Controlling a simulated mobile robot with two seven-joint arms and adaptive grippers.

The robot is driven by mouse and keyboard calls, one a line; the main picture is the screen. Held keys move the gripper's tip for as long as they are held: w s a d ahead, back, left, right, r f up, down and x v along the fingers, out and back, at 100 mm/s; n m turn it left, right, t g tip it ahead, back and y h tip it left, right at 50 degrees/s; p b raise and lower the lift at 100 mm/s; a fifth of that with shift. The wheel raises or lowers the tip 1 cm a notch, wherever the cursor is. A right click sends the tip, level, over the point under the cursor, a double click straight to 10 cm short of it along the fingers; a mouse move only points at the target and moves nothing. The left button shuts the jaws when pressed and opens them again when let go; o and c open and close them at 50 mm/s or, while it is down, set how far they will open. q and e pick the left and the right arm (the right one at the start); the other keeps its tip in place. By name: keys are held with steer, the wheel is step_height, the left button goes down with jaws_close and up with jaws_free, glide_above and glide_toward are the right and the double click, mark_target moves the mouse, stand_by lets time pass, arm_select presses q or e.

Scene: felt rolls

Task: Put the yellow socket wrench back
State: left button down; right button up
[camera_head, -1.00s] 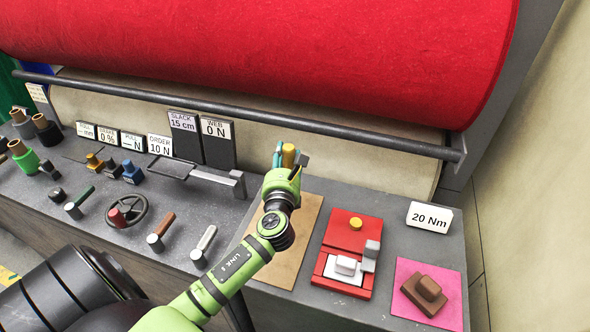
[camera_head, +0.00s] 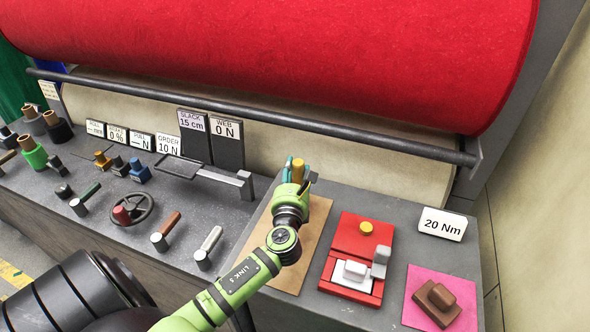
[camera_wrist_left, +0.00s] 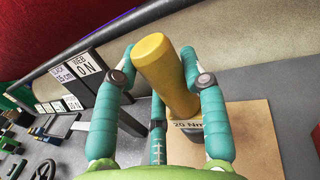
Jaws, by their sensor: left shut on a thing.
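My left gripper (camera_head: 297,172) is shut on the yellow socket wrench (camera_head: 298,168) above the upper end of the tan board (camera_head: 305,240). In the left wrist view, the wrench's thick yellow handle (camera_wrist_left: 165,70) stands tilted between the teal fingers of the left gripper (camera_wrist_left: 165,100). The wrench's lower end is hidden by the hand, so I cannot tell whether it touches the board. The tan board also shows in the left wrist view (camera_wrist_left: 250,130). My right gripper is not in view.
Right of the board are a red fixture (camera_head: 358,238), a white "20 Nm" sign (camera_head: 442,223) and a brown block (camera_head: 437,302) on a pink mat (camera_head: 415,318). Levers and a handwheel (camera_head: 133,208) stand to the left. A dark bar (camera_head: 380,145) runs behind, below the red roll (camera_head: 280,60).

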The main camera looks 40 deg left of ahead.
arm_select(q)
steer(key=shift+f, duration=0.6)
steer(key=shift+f+b, duration=0.55)
steer(key=shift+b, duration=0.05)
steer(key=c, duration=0.6)
jaws_free()
steer(key=v, duration=1.2)
